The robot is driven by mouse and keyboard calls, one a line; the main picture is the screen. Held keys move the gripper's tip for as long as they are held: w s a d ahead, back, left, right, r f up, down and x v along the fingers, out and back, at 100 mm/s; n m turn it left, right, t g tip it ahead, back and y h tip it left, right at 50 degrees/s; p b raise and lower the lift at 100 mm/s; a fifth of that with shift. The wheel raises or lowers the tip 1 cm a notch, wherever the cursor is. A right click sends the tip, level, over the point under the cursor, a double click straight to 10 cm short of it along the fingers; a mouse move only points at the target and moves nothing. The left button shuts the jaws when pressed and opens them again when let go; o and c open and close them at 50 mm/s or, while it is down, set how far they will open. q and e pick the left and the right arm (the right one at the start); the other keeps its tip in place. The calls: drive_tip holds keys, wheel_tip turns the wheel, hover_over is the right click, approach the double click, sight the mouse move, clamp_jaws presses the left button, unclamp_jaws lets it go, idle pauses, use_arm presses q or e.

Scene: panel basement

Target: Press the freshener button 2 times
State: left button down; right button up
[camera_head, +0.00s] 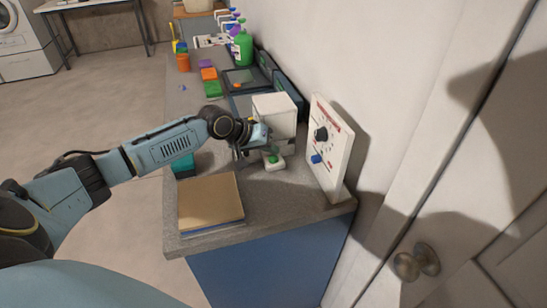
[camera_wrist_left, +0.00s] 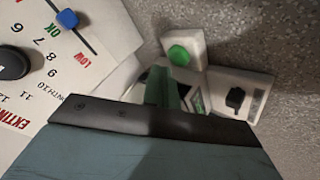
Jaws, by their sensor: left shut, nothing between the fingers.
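A small white box with a round green button (camera_head: 272,159) sits on the grey counter, in front of a larger white box (camera_head: 275,105). Which box is the freshener I cannot tell from any label. My left gripper (camera_head: 256,149) is shut and empty, close to the button on its left side in the head view. In the left wrist view its dark edge fills the lower part, and I see no contact with the button. My right gripper is not in view.
A white panel with a black knob and blue slider (camera_head: 328,150) stands right of the button. A box with a black switch (camera_wrist_left: 235,98) is beside the button. A brown book (camera_head: 210,200) lies at the counter's front; a green spray bottle (camera_head: 243,48) stands farther back.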

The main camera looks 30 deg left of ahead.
sight(270, 159)
use_arm(q)
drive_tip(key=shift+f, duration=0.2)
idle(0.3)
drive_tip(key=shift+f, duration=0.25)
drive_tip(key=shift+f, duration=0.5)
idle(0.8)
drive_tip(key=shift+r, duration=0.1)
drive_tip(key=shift+r+p, duration=0.8)
drive_tip(key=shift+p, duration=0.25)
wheel_tip(270, 159, up, 5)
drive_tip(key=p, duration=0.5)
drive_tip(key=shift+r, duration=0.1)
